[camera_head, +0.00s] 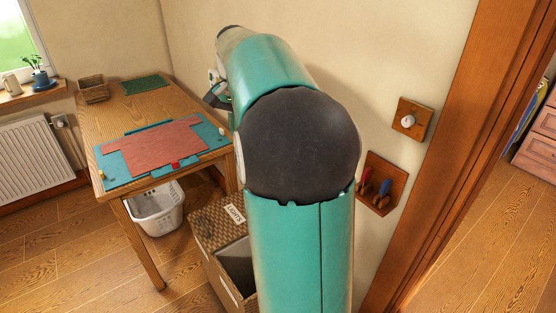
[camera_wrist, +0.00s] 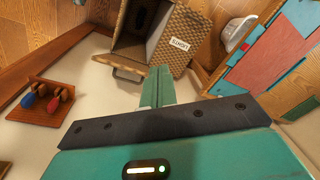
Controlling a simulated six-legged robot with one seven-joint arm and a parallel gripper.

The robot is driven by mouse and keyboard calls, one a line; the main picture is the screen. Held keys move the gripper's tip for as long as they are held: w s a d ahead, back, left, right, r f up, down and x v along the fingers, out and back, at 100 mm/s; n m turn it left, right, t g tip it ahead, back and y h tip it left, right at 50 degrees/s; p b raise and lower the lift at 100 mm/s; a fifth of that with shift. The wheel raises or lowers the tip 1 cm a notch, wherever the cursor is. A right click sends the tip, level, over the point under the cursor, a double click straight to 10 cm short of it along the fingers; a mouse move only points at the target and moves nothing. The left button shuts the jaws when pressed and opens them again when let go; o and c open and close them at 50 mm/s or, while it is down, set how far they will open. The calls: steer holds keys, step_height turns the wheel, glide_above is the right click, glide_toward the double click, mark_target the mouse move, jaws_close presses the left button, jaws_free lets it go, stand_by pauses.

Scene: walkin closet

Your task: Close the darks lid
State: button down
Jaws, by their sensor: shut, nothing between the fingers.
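The woven hamper (camera_head: 208,258) stands on the floor below my arm, beside the wooden table. Its lid labelled LIGHTS (camera_head: 234,214) lies shut, and it also shows in the wrist view (camera_wrist: 192,62). The compartment beside it is open, with a pale inside (camera_wrist: 157,22). A woven panel edge with a handle (camera_wrist: 120,68) shows at the wall side of this opening; it looks like the raised darks lid, seen nearly edge-on. No darks label is readable. My gripper (camera_wrist: 158,72) is shut and empty, and in the picture its fingertips overlap the hamper's wall side. My arm hides much of the hamper in the head view.
A wooden peg board (camera_head: 381,184) and a knob plate (camera_head: 411,119) are on the wall right of my arm, near the door frame.

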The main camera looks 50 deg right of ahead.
steer(key=s+d+f+m+y, duration=0.1)
steer(key=s+d+f+m, duration=0.15)
steer(key=d, duration=0.55)
steer(key=s+d+f+m, duration=0.2)
steer(key=d+f+m, duration=0.15)
steer(key=d, duration=0.55)
steer(key=s+d+f+m+y, duration=0.1)
steer(key=s+d+f+m, duration=0.2)
steer(key=d, duration=0.5)
steer(key=w+a+f, duration=0.1)
steer(key=a+f, duration=0.1)
steer(key=f, duration=0.4)
steer(key=w+a+f+n, duration=0.1)
steer(key=a+f, duration=0.1)
steer(key=f, duration=0.4)
steer(key=shift+a+f+g, duration=0.3)
steer(key=shift+a+g, duration=0.05)
steer(key=shift+g, duration=0.05)
steer(key=shift+a, duration=0.1)
